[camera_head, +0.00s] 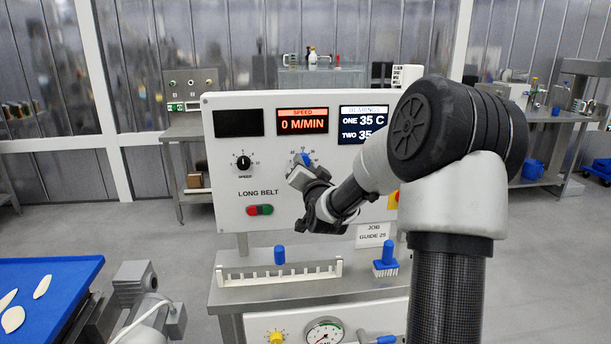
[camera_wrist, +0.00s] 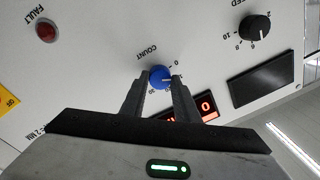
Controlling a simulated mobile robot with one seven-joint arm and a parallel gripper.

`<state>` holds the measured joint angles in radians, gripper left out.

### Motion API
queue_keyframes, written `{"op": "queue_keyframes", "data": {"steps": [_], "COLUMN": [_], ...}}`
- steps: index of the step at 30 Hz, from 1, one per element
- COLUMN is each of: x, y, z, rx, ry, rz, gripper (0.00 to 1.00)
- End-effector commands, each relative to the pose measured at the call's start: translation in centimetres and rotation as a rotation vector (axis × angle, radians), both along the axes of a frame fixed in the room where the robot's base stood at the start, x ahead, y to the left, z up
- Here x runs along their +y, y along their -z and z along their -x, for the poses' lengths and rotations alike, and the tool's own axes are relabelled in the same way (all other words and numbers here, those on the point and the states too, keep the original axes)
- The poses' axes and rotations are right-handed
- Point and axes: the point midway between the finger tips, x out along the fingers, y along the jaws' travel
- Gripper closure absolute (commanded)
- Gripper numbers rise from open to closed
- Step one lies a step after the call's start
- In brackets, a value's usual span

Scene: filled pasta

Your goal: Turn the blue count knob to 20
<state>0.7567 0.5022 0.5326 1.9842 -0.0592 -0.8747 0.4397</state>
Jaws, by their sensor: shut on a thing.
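The blue count knob (camera_wrist: 160,77) sits on the white control panel (camera_head: 226,168), with the word COUNT printed beside it. My gripper (camera_wrist: 158,90) has its two dark fingers around the knob in the wrist view, shut on it. In the head view, the knob (camera_head: 304,158) shows just above my gripper (camera_head: 303,173), which partly covers its dial. The knob's pointer and most of its scale numbers are too small or hidden to read surely.
A black speed knob (camera_head: 244,163) and red and green buttons (camera_head: 259,210) are on the panel's left. A screen above reads 0 M/MIN (camera_head: 303,121). A blue-handled brush (camera_head: 386,258) stands on the steel shelf below. A blue conveyor (camera_head: 70,275) lies at left.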

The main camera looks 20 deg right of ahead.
Motion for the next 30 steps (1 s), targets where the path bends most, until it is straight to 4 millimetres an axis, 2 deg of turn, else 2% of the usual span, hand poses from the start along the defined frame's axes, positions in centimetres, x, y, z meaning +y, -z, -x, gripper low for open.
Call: {"op": "queue_keyframes", "data": {"steps": [30], "x": [0.14], "y": [0.19], "z": [-0.03], "rx": [-0.257], "ry": [-0.001], "rz": [-0.886], "gripper": [0.94]}}
